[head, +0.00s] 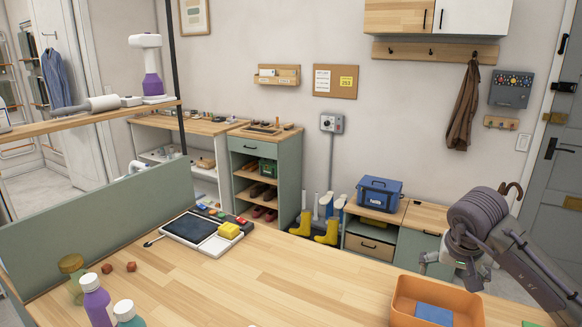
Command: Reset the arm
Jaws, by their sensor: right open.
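My right arm reaches in from the right edge, raised and bent. Its gripper (428,262) is open and appears empty, a little above and behind the far rim of an orange bin (404,296). Its fingers are small and partly hidden by the wrist, pointing to the left. A folded blue cloth (434,313) lies in the bin. My left arm and gripper are out of view.
A wooden table (270,270) fills the front, clear in the middle. A tray with a dark panel (192,230) and yellow sponge (229,230) sits at its far left. Bottles (97,300) stand front left. A blue box (380,193) rests on the cabinet behind.

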